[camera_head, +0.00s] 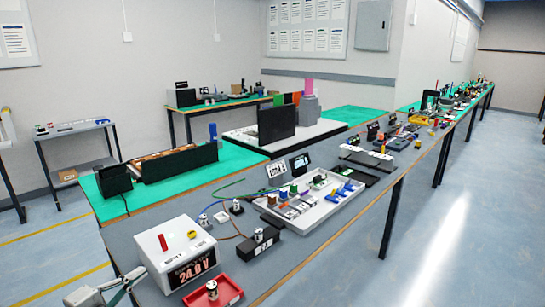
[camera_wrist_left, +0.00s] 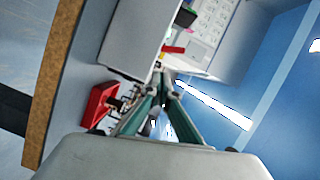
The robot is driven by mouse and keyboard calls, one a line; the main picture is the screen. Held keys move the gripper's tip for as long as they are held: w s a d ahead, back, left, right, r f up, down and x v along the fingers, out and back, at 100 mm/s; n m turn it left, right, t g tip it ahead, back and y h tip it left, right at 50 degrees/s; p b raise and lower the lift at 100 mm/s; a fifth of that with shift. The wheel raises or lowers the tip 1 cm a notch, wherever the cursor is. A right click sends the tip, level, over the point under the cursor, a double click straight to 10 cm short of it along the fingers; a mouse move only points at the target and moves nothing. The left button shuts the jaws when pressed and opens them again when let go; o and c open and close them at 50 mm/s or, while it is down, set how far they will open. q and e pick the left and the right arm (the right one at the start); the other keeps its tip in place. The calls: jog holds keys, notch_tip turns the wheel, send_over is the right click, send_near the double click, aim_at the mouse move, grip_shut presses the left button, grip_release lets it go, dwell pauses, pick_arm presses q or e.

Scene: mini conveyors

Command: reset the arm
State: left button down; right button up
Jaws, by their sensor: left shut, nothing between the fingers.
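My left gripper (camera_head: 132,281) is at the bottom left of the head view, beside the near left corner of the workbench and left of the white power supply box (camera_head: 150,247). In the left wrist view the fingers of the left gripper (camera_wrist_left: 161,80) come together at their tips, with nothing held between them. My right gripper is in neither view.
A red tray (camera_head: 225,296) holding a small part lies at the near bench edge; it also shows in the left wrist view (camera_wrist_left: 94,112). A black block (camera_head: 257,245) and a white parts tray (camera_head: 325,208) stand farther back. The floor at right is clear.

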pick_arm(q)
jog(key=s+d+f+n+y, duration=0.1)
jog(key=d+f, duration=0.1)
jog(key=s+d+f+n+y, duration=0.2)
jog(key=shift+f, duration=0.1)
jog(key=s+f+n+g+y, duration=0.3)
jog(key=s+n+g+y, duration=0.15)
jog(key=s, duration=0.75)
jog(key=s+f+n+g+y, duration=0.2)
jog(key=s+n+g+y, duration=0.3)
jog(key=s, duration=0.6)
jog(key=w+d+f+n+t+h, duration=0.2)
jog(key=d+f+h, duration=0.6)
jog(key=d+f, duration=0.5)
jog(key=d+n+t, duration=0.1)
jog(key=d+t, duration=0.1)
jog(key=shift+d+f+t+h, duration=0.25)
jog(key=shift+f+t+h, duration=0.05)
jog(key=shift+t+h, duration=0.05)
